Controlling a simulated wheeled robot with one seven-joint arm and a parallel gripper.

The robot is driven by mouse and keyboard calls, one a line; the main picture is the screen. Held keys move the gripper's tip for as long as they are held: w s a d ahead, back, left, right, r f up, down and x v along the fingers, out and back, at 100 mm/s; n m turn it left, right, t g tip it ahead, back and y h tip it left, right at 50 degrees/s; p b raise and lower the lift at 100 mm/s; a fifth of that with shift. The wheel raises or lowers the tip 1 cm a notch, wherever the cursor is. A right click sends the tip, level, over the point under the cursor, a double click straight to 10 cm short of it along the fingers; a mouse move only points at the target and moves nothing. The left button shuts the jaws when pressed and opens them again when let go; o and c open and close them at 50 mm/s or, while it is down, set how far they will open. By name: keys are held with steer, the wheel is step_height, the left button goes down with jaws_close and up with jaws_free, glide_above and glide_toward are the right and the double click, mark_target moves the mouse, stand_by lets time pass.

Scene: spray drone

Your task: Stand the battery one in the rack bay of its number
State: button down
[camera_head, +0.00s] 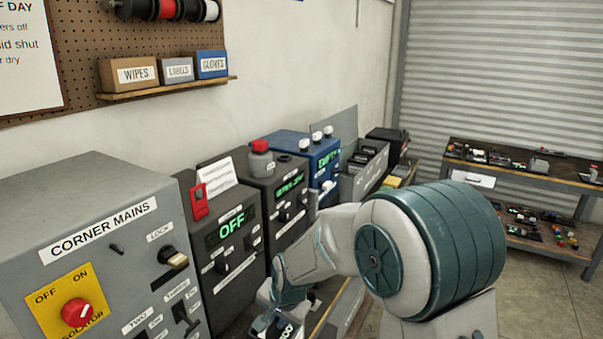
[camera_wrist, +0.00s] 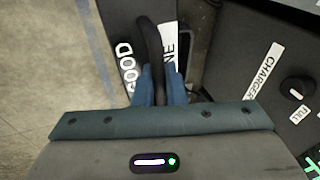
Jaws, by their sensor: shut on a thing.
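In the wrist view my gripper (camera_wrist: 160,88) has its blue fingers closed on the black looped handle of a dark battery (camera_wrist: 170,42). White labels beside the handle read "GOOD" and, partly hidden, "NE". In the head view my gripper (camera_head: 272,296) points down at the bottom edge, in front of the dark unit showing OFF. Only part of a dark labelled thing shows below it there. I cannot tell whether the battery is touching what is under it. I cannot make out the numbered rack bays.
In the head view the grey CORNER MAINS box (camera_head: 95,225), the dark OFF unit (camera_head: 225,245), another dark unit (camera_head: 285,200) and a blue unit (camera_head: 312,160) line the wall. A grey open-topped box (camera_head: 365,172) stands beyond. The wrist view shows a CHARGER label (camera_wrist: 262,70) at right and floor at left.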

steer(key=d+f+n, duration=0.2)
steer(key=d+f, duration=0.2)
steer(key=d, duration=0.3)
steer(key=d+f+n+g, duration=0.1)
steer(key=d+f, duration=0.3)
steer(key=d, duration=0.3)
steer(key=d+f+n+y, duration=0.1)
steer(key=d+f+n, duration=0.1)
steer(key=d, duration=0.4)
steer(key=shift+d+f+n+b, duration=0.3)
steer(key=shift+d+f+b, duration=0.15)
steer(key=shift+f, duration=0.45)
steer(key=shift+s+f, duration=0.1)
